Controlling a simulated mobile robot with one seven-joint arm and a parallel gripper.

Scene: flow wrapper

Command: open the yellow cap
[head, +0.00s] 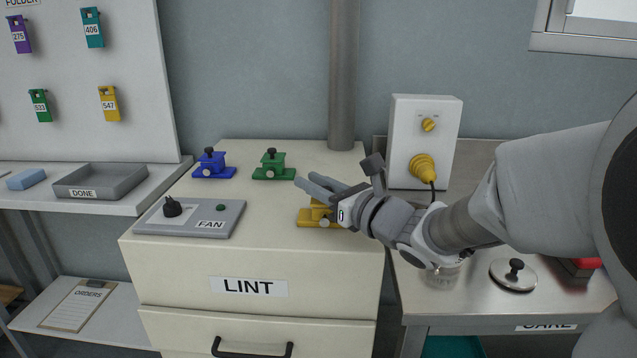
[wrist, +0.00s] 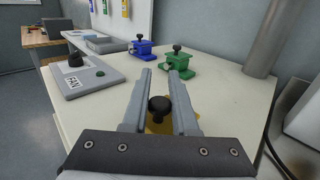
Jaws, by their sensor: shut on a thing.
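The yellow cap (head: 318,216) sits on the cream top of the LINT cabinet, near its right front corner. My gripper (head: 308,181) reaches over it from the right and hides its upper part in the head view. In the wrist view, a black knob (wrist: 159,104) stands between the two grey fingers of my gripper (wrist: 162,72), with the yellow cap (wrist: 160,126) under it. The fingers are shut on this knob. Their tips extend past it. The yellow body below is mostly hidden by the fingers.
A blue cap (head: 212,165) and a green cap (head: 272,165) stand farther back on the cabinet. A FAN panel (head: 191,219) lies to the left. A grey pipe (head: 343,75) rises behind. A white box (head: 422,140) with a yellow plug (head: 423,167) stands at the right.

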